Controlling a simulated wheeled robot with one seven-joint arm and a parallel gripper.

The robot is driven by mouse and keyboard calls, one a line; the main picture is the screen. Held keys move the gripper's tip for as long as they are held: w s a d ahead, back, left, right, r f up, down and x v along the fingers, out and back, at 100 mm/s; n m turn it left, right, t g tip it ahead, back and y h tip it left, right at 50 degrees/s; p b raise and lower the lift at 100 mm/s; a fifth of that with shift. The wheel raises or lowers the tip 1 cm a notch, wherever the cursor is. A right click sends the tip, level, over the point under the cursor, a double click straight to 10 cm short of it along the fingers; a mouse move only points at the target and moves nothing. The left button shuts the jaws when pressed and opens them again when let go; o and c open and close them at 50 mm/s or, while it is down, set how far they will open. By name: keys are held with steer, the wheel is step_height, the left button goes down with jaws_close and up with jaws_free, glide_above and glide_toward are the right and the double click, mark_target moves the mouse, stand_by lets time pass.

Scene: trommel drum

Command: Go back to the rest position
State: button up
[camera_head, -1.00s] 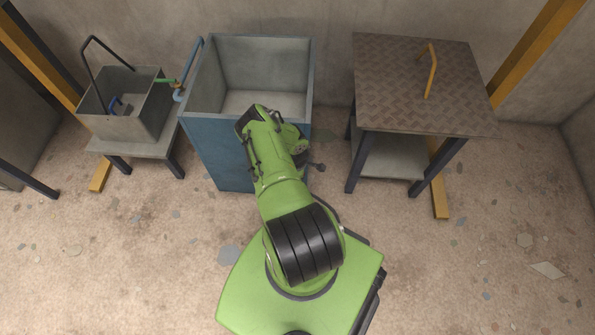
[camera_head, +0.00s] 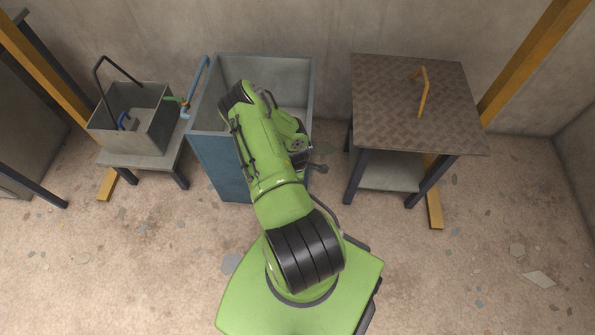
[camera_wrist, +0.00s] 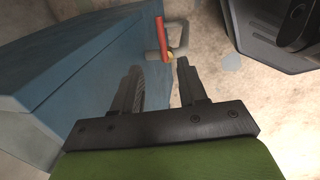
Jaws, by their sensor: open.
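My gripper (camera_wrist: 158,78) shows in the wrist view with its two dark fingers apart and nothing between the tips. Just beyond the fingers, a red handle (camera_wrist: 160,38) stands at a grey bent bracket (camera_wrist: 180,40) near the side of the blue bin (camera_wrist: 100,65). The fingers look apart from the handle, but the exact gap is hard to tell. In the head view my green arm reaches over the front rim of the blue bin (camera_head: 213,160) and hides the gripper.
A grey tub (camera_head: 150,135) on a low stand is left of the bin, with a blue pipe (camera_head: 199,85) between them. A patterned metal table (camera_head: 385,100) with a yellow handle (camera_head: 424,92) stands right. Yellow posts (camera_head: 530,60) flank the scene.

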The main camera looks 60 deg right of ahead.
stand_by(0.7)
steer(key=w+a+r+m+t+p, duration=0.1)
steer(key=w+a+r, duration=0.3)
steer(key=r, duration=0.5)
steer(key=w+a+r+m+t+y+p, duration=0.1)
steer(key=w+a+r, duration=0.1)
steer(key=w+r, duration=0.55)
steer(key=w+a+r+m+p, duration=0.1)
steer(key=w+a+r, duration=0.25)
steer(key=r, duration=0.75)
steer(key=s+a+r+t+y+p, duration=0.1)
steer(key=a+r, duration=0.5)
steer(key=r, duration=0.2)
steer(key=a+r, duration=0.5)
steer(key=r, duration=0.3)
steer(key=s+a+r+m+p, duration=0.1)
steer(key=s+a+r, duration=0.4)
steer(key=s, duration=0.4)
steer(key=s+a+r+m+t+p, duration=0.1)
steer(key=s+a+r, duration=0.5)
steer(key=s+r, duration=0.2)
steer(key=shift+s+t, duration=0.3)
steer(key=shift+s, duration=0.15)
steer(key=shift+m, duration=0.3)
